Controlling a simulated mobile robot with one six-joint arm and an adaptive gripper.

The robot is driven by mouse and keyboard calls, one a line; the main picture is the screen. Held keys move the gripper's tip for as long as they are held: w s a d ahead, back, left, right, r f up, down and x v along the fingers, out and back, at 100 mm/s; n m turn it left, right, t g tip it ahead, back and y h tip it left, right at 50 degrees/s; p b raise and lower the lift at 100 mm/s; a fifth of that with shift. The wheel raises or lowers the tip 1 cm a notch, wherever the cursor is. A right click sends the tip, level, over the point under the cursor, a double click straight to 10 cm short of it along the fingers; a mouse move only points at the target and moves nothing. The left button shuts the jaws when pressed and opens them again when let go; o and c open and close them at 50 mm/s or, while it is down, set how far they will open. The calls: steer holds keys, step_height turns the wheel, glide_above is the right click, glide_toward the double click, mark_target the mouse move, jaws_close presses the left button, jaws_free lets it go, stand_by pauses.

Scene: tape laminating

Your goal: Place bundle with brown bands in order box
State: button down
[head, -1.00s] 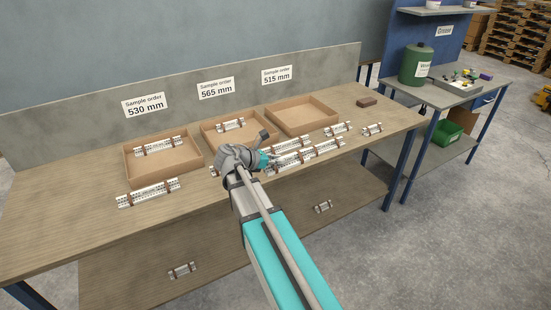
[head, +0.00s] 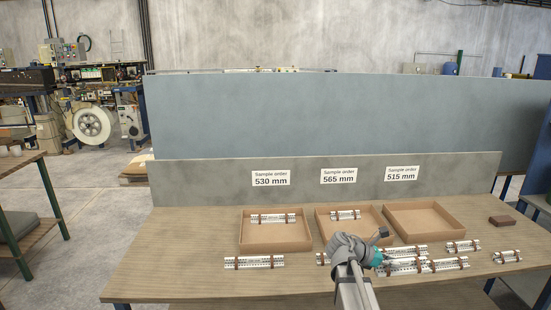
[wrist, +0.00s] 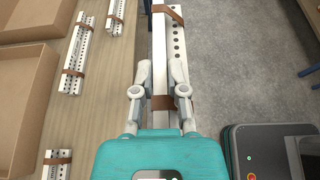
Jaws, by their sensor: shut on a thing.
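My gripper (wrist: 161,92) is shut on a bundle (wrist: 178,50) of pale perforated strips with brown bands. One brown band lies between the fingers and another shows near the bundle's far end. In the head view my gripper (head: 377,257) is at the table's front, before the middle box; the held bundle is hard to separate from the bundles behind it. Three open order boxes stand in a row: 530 mm (head: 275,246), 565 mm (head: 330,236) and 515 mm (head: 430,222). The first two each hold a banded bundle; the right one looks empty.
Other brown-banded bundles lie along the table (head: 170,260), one at left (head: 254,262) and several at right, including a short one (head: 507,256). A brown block (head: 502,221) sits at the back right. The wrist view shows open floor (wrist: 240,60) beyond the table edge.

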steer(key=shift+r+p, duration=2.35)
steer(key=shift+r, duration=0.45)
steer(key=shift+w, duration=0.1)
